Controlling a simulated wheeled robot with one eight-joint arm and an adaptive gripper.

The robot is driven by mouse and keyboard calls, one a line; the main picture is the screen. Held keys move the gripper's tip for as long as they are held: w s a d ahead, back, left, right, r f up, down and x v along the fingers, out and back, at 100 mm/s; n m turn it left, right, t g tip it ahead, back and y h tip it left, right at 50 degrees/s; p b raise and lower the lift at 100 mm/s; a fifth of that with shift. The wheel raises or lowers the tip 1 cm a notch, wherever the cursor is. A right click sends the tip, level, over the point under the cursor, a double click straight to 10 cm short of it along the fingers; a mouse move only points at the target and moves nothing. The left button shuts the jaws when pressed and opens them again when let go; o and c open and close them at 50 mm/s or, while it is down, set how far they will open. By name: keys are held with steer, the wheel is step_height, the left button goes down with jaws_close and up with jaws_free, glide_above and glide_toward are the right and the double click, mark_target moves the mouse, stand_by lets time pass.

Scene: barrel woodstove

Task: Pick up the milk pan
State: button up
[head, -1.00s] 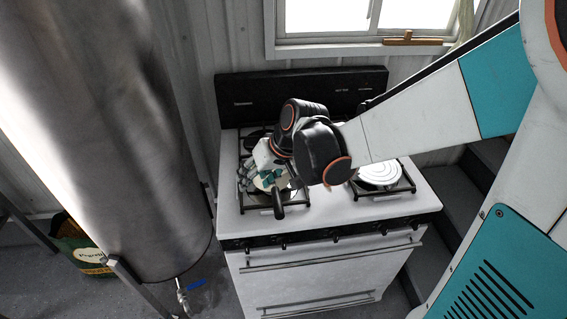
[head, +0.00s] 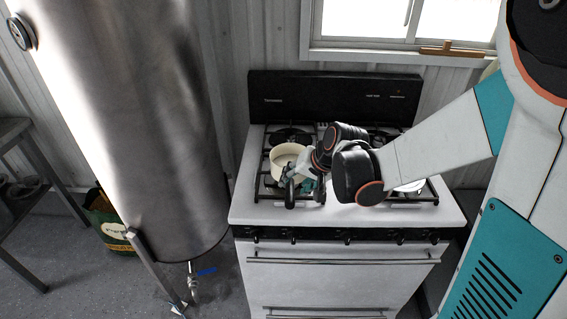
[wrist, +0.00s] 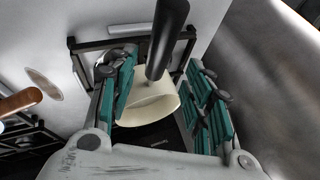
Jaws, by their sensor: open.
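The milk pan (head: 288,156) is a small cream pot on the front left burner of the stove. Its black handle (wrist: 166,40) points toward the front of the stove. My gripper (head: 291,184) is open at the pan's front right side, low by the handle. In the wrist view, my gripper (wrist: 164,98) has its teal fingers on either side of the handle and pan (wrist: 150,108). I cannot tell whether a finger touches the pan. The gripper hides part of the pan's front in the head view.
The white stove (head: 335,222) has black grates and a dark backguard (head: 335,97). A white round item (head: 410,186) sits on the right front burner, partly behind my arm. A large metal barrel (head: 150,130) stands close on the left.

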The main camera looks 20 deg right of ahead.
mark_target(292, 186)
steer(key=shift+b+x, duration=1)
steer(key=shift+x, duration=1.75)
steer(key=shift+s+d+f, duration=0.1)
steer(key=shift+d, duration=0.05)
jaws_close()
